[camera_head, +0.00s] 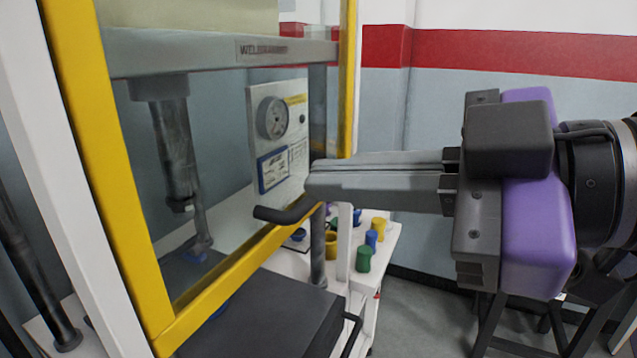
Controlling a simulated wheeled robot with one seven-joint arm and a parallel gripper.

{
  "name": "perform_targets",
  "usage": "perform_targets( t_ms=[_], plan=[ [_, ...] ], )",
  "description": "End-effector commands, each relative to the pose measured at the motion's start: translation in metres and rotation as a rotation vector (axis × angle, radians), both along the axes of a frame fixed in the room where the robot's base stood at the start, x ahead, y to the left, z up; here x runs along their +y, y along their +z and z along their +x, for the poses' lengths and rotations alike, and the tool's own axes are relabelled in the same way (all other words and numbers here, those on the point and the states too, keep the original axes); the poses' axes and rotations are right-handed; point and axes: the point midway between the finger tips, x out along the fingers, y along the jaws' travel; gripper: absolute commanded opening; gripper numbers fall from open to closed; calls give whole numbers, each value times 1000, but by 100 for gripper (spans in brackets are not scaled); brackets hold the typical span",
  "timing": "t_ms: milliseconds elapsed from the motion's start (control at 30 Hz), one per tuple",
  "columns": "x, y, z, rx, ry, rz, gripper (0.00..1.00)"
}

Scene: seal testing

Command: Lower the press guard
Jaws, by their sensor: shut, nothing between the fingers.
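The press guard (215,299) is a clear panel in a yellow frame at the left. Its bottom bar slants up to the right, above the dark press bed (275,318), with a gap below it. A black handle (285,214) sticks out from the bottom bar. My gripper (312,182) comes in from the right with its grey fingers shut together and empty. The fingertips appear close to the handle's right end, just above it in the picture; I cannot tell whether they touch. The press ram (176,145) shows behind the clear panel.
A white side table (387,246) holds several small green, blue and yellow cylinders (363,258) below my gripper. A gauge panel (273,130) stands behind the guard. A white post (62,180) stands at the left. Grey floor (425,315) shows at the lower right.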

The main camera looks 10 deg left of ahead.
Motion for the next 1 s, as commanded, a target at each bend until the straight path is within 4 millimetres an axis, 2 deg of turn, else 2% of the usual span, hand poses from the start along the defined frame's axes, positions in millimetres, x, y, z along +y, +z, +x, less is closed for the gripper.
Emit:
perform_targets(
  t_ms=[467,700,1000],
  plan=[
    [80,-18,36,3,2,2,0],
    [74,-45,52,5,-2,3,0],
    [73,-52,57,0,-2,4,0]
  ],
)
